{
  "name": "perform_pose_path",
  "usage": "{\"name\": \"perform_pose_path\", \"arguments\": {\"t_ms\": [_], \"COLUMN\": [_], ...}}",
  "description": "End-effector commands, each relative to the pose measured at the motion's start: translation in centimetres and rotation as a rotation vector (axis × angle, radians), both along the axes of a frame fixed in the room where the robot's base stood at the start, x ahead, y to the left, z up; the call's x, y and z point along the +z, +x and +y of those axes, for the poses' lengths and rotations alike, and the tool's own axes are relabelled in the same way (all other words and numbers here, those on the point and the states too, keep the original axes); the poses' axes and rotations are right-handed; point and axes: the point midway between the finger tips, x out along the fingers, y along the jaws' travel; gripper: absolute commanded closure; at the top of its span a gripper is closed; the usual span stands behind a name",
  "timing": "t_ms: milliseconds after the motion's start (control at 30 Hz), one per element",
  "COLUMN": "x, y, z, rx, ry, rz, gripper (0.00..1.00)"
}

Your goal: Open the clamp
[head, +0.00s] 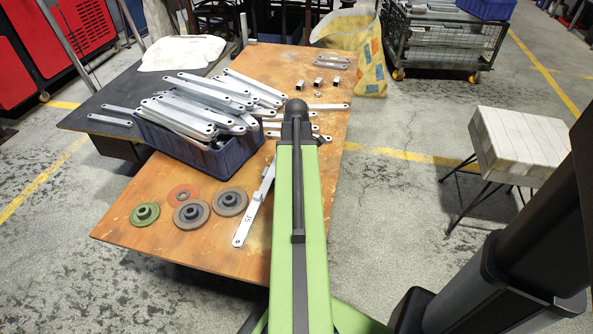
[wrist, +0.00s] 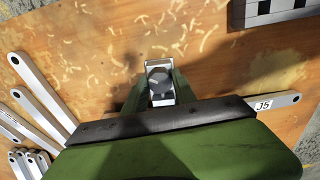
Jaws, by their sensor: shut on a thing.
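In the wrist view, the two dark green fingers of my gripper (wrist: 160,90) point away from the camera over the wooden table (wrist: 90,50). They are shut on a small silver piece (wrist: 181,44) with a dark round part in its middle. Its full shape is partly hidden between the fingers. I cannot make out whether it touches the table. I see no separate clamp that I can identify in either view. In the head view, my green arm hides the gripper and the held piece.
A blue crate (head: 226,158) heaped with galvanized brackets (head: 190,105) stands left of my arm. Gear-like discs (head: 192,214) and a bracket marked J5 (head: 254,205) lie near the front. Small square tubes (head: 340,66) lie at the back. A small stool (head: 515,140) stands right.

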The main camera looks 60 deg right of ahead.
Motion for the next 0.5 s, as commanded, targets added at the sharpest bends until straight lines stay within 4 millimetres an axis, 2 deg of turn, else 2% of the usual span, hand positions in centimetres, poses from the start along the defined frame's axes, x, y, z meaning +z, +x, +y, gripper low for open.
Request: {"name": "perform_pose_path", "arguments": {"t_ms": [200,300,500], "x": [0.0,0.0,0.0], "y": [0.05,0.05,0.05], "z": [0.01,0.01,0.01], "rx": [0.443,0.59,0.653], "ry": [0.0,0.0,0.0], "rz": [-0.001,-0.002,-0.002], "gripper": [1.0,1.0,1.0]}}
